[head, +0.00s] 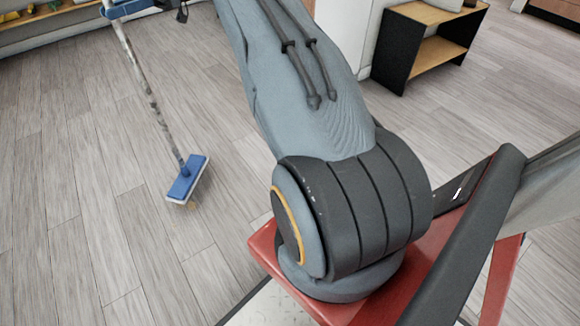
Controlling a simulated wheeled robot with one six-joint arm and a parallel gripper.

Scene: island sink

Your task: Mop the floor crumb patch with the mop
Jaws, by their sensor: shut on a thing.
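The mop has a blue head (187,181) with a white pad edge, low on the wooden floor left of centre. Its grey, worn-looking pole (148,98) leans up and left to the top edge. My gripper (117,11) is at the top edge, largely cut off, and shut on the mop's pole. A few faint yellowish crumbs (194,207) show on the floor just beside the near edge of the mop head. Any crumbs under the head are hidden. I cannot tell whether the pad presses on the floor.
A black and wooden open shelf (428,48) stands at the upper right beside a white wall. A low wooden shelf (60,14) runs along the upper left. The plank floor (70,190) around the mop is clear.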

